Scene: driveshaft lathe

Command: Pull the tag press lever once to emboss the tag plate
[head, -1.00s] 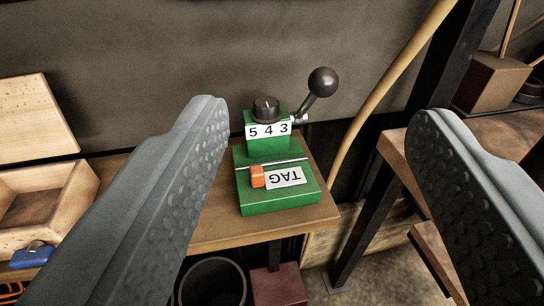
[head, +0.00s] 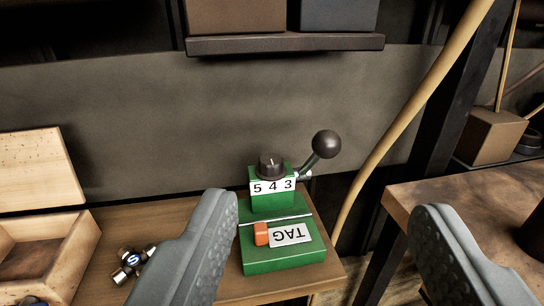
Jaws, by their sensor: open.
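The green tag press (head: 284,261) stands on a wooden bench, between my fingers in the picture. Its upper block shows the digits 5 4 3 (head: 273,187) under a black dial (head: 271,166). The lever (head: 309,168) rises to the right from the block's side and ends in a dark ball knob (head: 326,144). My gripper (head: 330,225) is open and empty, one finger to each side of the press. Nothing touches the lever.
An open wooden box (head: 45,250) and small metal parts (head: 132,262) are on the bench at left. A shelf (head: 285,44) with boxes hangs above. A tan hose (head: 400,110) and dark post (head: 425,150) stand right of the lever. Another wooden table (head: 460,195) is at right.

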